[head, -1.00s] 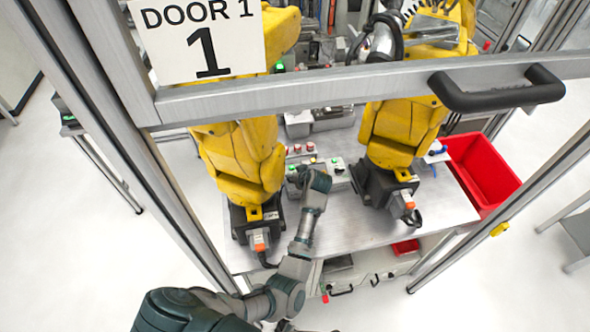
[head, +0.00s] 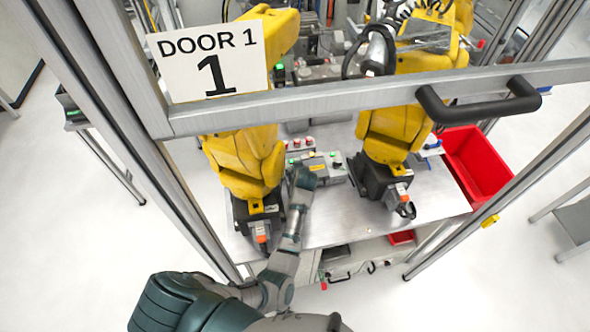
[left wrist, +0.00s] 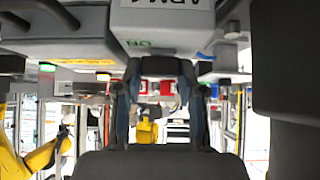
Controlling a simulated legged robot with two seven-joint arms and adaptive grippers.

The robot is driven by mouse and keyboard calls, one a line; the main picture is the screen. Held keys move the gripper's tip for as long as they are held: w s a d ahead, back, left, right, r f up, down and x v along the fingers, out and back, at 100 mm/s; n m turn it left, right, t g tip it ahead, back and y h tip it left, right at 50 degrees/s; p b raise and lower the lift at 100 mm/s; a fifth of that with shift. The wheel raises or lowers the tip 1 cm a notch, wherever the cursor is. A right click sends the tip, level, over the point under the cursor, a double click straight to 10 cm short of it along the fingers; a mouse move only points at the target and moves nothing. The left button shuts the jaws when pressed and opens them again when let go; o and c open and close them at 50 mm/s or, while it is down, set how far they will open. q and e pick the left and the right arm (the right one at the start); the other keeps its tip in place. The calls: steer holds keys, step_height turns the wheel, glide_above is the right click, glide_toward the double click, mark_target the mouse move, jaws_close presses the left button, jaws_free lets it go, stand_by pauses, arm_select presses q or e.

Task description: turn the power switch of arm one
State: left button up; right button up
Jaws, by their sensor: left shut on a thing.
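A grey switch box (left wrist: 165,28) fills the top of the left wrist view, with a partly cut-off label and green lettering on its face. My left gripper (left wrist: 160,80) is shut on a dark switch knob (left wrist: 160,66) at this box. In the head view my left gripper (head: 302,178) reaches through the frame to the grey boxes (head: 326,167) between the two yellow arms. There its hand hides the knob, and how far the knob is turned cannot be seen. The left yellow arm (head: 243,160) stands just left of my gripper. My right gripper is not in view.
A second yellow arm (head: 392,130) stands to the right on the metal table (head: 345,222). Red buttons (head: 303,142) sit behind the grey boxes. A door rail (head: 330,96) with a black handle (head: 480,100) crosses above. A red bin (head: 478,165) is at the right.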

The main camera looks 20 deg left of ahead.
arm_select(q)
steer(key=o, duration=1.1)
steer(key=shift+s+d+f, duration=0.15)
steer(key=shift+o, duration=0.2)
steer(key=shift+s+d+r, duration=0.1)
steer(key=shift+d+r, duration=0.05)
steer(key=shift+r, duration=0.15)
steer(key=v, duration=0.7)
steer(key=shift+s+d, duration=0.2)
